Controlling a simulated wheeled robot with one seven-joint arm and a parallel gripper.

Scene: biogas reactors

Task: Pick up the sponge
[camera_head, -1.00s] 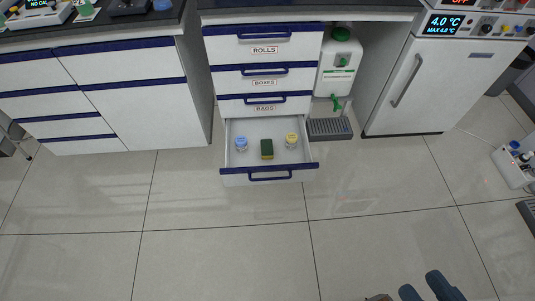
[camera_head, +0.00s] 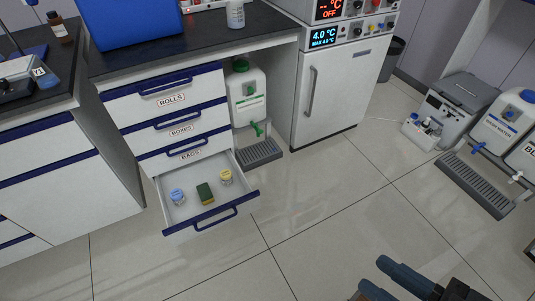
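The sponge (camera_head: 205,193) is dark green on top with a yellow layer below. It lies in the open bottom drawer (camera_head: 183,213) of the cabinet, between a blue-lidded jar (camera_head: 177,196) and a yellow-lidded jar (camera_head: 226,177). My gripper (camera_head: 373,277) shows at the bottom right, well away from the drawer and low in the picture. Two dark blue fingers show with a gap between them, and no object is visible between them. Part of the gripper is cut off by the lower edge.
Shut drawers labelled ROLLS, BOXES and BAGS (camera_head: 190,154) stand above the open one. A white canister (camera_head: 246,95) and a drip grate (camera_head: 259,153) are right of it, then a white fridge (camera_head: 335,95). Another grate (camera_head: 478,183) lies far right. The tiled floor (camera_head: 300,215) in front is clear.

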